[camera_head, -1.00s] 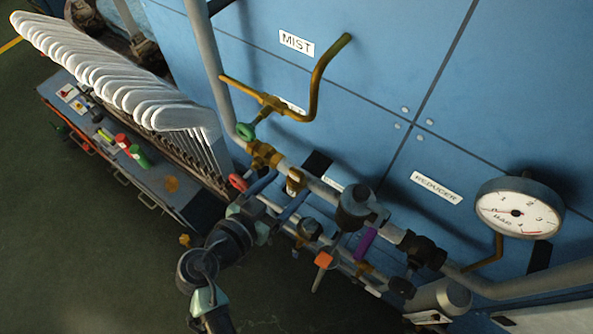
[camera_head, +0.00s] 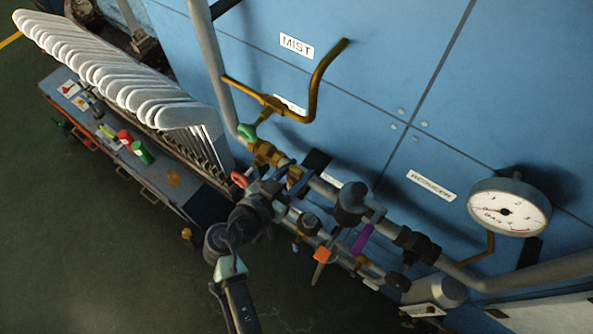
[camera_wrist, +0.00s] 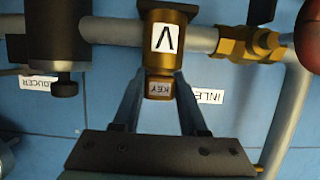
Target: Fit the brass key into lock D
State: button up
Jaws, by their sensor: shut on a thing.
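The brass key (camera_wrist: 159,88), a small block with a "KEY" label upside down in the wrist view, sits between the fingertips of my gripper (camera_wrist: 160,100). My gripper is shut on it. No label clearly reads D. In the head view my gripper (camera_head: 272,190) is at the pipework, partly hiding the key.
Around my gripper are a red handle (camera_head: 239,179), an orange-ended lever (camera_head: 322,254), a purple handle (camera_head: 362,239) and a dark pipe fitting (camera_head: 351,204). A gauge (camera_head: 509,207) is at right. White sock boards (camera_head: 120,75) stand at left above a bench. Open floor lies below.

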grip_shut()
jog(key=shift+r, duration=0.15)
